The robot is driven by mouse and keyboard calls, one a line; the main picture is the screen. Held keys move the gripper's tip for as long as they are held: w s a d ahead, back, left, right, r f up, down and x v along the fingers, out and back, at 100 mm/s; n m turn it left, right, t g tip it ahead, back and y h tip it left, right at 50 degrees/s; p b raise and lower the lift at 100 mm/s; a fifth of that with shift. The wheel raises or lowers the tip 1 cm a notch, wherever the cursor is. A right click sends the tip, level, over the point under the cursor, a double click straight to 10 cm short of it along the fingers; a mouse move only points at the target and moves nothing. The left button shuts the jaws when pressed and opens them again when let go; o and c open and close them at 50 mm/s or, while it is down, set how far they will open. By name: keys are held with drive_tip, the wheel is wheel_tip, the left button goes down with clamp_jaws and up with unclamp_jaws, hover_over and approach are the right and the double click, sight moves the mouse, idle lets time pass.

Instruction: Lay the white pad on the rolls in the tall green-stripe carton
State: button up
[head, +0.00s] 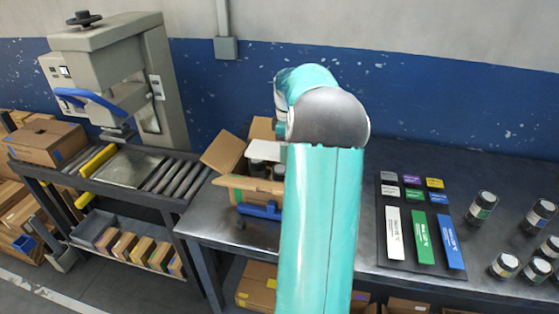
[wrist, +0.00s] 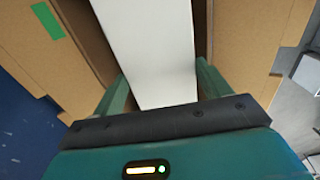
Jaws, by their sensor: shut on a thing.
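The carton (head: 255,188) stands open on the dark table with its flaps spread. Its green stripe (wrist: 47,20) shows on a cardboard face in the wrist view. The white pad (wrist: 150,45) lies between the two fingers of my gripper (wrist: 162,84), which is shut on it. In the wrist view the pad reaches between cardboard walls on both sides. In the head view, part of the pad (head: 266,153) shows at the carton's opening, above dark rolls (head: 258,168). My arm hides my gripper and the carton's right side there. I cannot tell whether the pad touches the rolls.
A blue tool (head: 260,211) lies in front of the carton. A roller conveyor with a press (head: 120,75) stands at left. A dark board (head: 400,268) with coloured cards lies right of my arm. Several jars (head: 482,206) stand at far right. A blue-and-white wall is behind.

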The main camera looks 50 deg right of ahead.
sight(279, 168)
drive_tip(key=w+f, duration=0.3)
drive_tip(key=shift+d+f, duration=0.3)
drive_tip(key=shift+f, duration=0.1)
drive_tip(key=shift+w+f, duration=0.2)
drive_tip(key=shift+f, duration=0.7)
drive_tip(key=shift+w+f, duration=0.15)
drive_tip(key=shift+f, duration=0.75)
drive_tip(key=o, duration=1)
drive_tip(key=shift+f, duration=0.1)
drive_tip(key=shift+c, duration=0.2)
wheel_tip(279, 168, up, 12)
drive_tip(key=shift+r, duration=0.2)
